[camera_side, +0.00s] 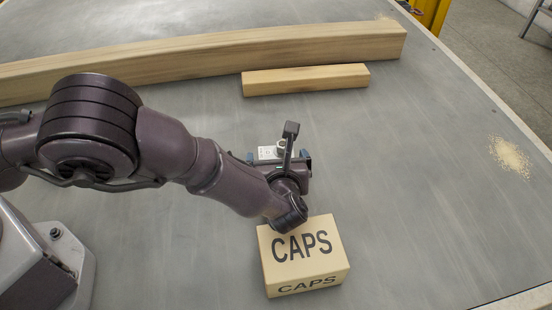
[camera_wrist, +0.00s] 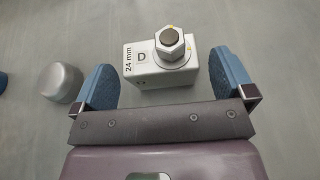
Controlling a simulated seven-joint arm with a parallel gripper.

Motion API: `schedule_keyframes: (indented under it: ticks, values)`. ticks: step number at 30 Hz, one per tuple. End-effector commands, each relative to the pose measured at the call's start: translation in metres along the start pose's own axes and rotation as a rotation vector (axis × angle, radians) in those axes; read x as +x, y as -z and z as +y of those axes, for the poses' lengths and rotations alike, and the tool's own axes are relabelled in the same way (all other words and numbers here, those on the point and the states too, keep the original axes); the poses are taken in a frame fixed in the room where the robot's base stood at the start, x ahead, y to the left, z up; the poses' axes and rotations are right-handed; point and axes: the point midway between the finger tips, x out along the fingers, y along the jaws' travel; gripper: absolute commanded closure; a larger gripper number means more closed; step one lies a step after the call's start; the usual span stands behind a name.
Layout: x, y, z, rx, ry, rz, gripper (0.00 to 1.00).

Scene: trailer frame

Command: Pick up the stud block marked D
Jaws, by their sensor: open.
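The stud block marked D (camera_wrist: 140,72) is a pale grey block with "24 mm" on its end and a hex nut and stud (camera_wrist: 172,45) on top. It sits upright on the grey table, and it also shows in the side view (camera_side: 266,153), partly behind my wrist. My gripper (camera_wrist: 164,80) is open, with one blue finger on each side of the block and gaps on both sides. In the side view my gripper (camera_side: 278,158) is low over the table at the block. Whether the fingers reach down beside it is hard to tell.
A cardboard box marked CAPS (camera_side: 305,262) stands just in front of my wrist. A short timber (camera_side: 310,79) and a long beam (camera_side: 200,60) lie behind. A grey rounded piece (camera_wrist: 62,82) is left of the left finger. Sawdust (camera_side: 510,157) lies on the clear right side.

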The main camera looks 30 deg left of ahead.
Motion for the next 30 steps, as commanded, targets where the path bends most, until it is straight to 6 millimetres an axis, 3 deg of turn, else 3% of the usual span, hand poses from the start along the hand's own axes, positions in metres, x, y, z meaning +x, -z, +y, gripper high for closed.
schedule_keyframes:
  ticks: [5,12,20,30]
  values:
    - [0.027,0.0,0.0,-0.001,-0.002,-0.001,0.0]
    - [0.03,-0.001,0.0,0.0,0.0,-0.001,0.0]
    - [0.03,-0.001,0.0,0.0,0.0,-0.001,0.57]
    - [0.029,-0.005,-0.001,-0.003,0.001,-0.004,0.6]
